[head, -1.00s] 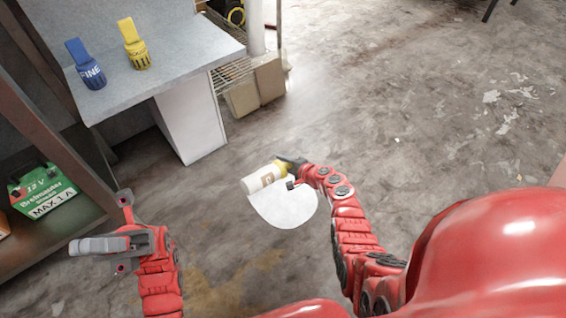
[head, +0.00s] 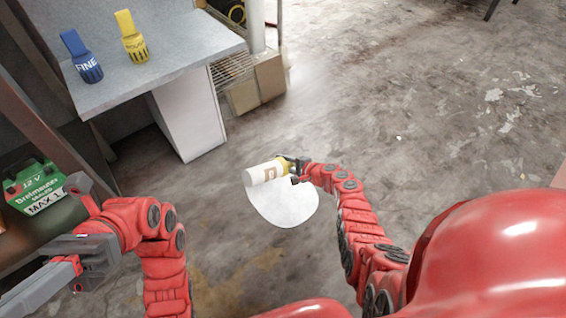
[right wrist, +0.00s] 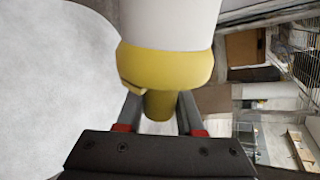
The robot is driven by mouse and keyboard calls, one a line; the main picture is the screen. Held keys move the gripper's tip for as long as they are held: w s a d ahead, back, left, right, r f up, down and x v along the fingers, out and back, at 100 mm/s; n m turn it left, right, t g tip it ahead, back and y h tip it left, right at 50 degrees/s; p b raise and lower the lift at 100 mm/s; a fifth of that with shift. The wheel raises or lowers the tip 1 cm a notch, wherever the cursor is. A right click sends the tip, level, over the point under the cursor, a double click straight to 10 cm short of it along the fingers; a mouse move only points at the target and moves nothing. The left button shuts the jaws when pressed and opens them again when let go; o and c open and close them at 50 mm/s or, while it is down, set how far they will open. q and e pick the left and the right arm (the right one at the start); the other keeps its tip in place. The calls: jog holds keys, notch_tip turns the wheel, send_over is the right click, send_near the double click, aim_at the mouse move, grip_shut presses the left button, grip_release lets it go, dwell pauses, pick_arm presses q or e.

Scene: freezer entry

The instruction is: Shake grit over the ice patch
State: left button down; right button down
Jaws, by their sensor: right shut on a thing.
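A white bottle-like shaker (head: 266,172) with a yellow end lies nearly horizontal, its white end to the left. My right gripper (head: 294,170) is shut on the yellow end. The right wrist view shows the yellow part (right wrist: 165,70) with its narrower piece between the two fingers (right wrist: 160,108). The shaker is in front of the upper edge of the round white ice patch (head: 287,206), which also shows in the right wrist view (right wrist: 55,80). I see no grit on the patch. My left gripper (head: 35,285) is at the lower left, its jaw gap unclear.
A grey bench (head: 165,72) at upper left holds a blue item (head: 85,62) marked FINE and a yellow item (head: 133,38). Cardboard boxes (head: 257,85) stand behind. The floor to the right is mostly clear.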

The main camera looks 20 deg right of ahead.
pick_arm(q)
jog(key=s+a+f+m+t+y+b, duration=0.2)
jog(key=s+a+f+t, duration=0.4)
jog(key=t, duration=0.4)
jog(key=shift+s+a+m+t+b, duration=0.3)
jog(key=shift+s+a+m+b, duration=0.55)
jog(key=shift+a, duration=0.55)
pick_arm(e)
jog(key=shift+s+a+f+m+y, duration=0.1)
jog(key=shift+a+f+m+y, duration=0.1)
jog(key=shift+m+y, duration=0.5)
jog(key=shift+a+f+m+y, duration=0.2)
jog(key=shift+m+y, duration=0.4)
jog(key=shift+m, duration=0.2)
dwell(1.2)
